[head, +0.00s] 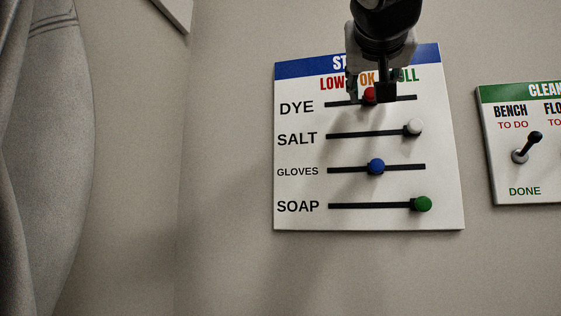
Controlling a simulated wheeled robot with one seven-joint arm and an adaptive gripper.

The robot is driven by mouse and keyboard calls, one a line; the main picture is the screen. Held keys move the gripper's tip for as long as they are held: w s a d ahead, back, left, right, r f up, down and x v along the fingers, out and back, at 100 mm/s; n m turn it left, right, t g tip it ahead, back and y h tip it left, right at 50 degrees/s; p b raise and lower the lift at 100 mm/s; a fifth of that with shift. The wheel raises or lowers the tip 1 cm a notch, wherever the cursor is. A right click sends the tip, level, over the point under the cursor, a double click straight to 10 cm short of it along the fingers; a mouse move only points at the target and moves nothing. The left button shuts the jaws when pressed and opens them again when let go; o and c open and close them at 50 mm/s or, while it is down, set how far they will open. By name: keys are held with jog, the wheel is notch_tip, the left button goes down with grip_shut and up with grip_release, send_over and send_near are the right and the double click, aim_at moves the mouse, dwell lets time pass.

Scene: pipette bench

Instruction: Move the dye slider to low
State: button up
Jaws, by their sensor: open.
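A white stock board (300,185) with a blue top band hangs on the wall, with columns LOW, OK and FULL, partly hidden by my arm. The dye slider is a red knob (370,96) on the top dark track, near the middle under OK. My gripper (369,92) is in front of the board at the dye row. Its fingers are apart, one to each side of the red knob as seen here. Whether they touch the knob cannot be told. My gripper hides part of the dye track and the heading.
Below are the white salt knob (414,127) at the right, the blue gloves knob (376,167) in the middle and the green soap knob (423,204) at the right. A cleaning board (507,178) with a toggle switch (526,148) hangs to the right. Grey cloth (45,160) hangs at left.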

aim_at(371, 91)
jog(key=shift+x, duration=1.95)
jog(key=shift+c, duration=0.5)
grip_shut()
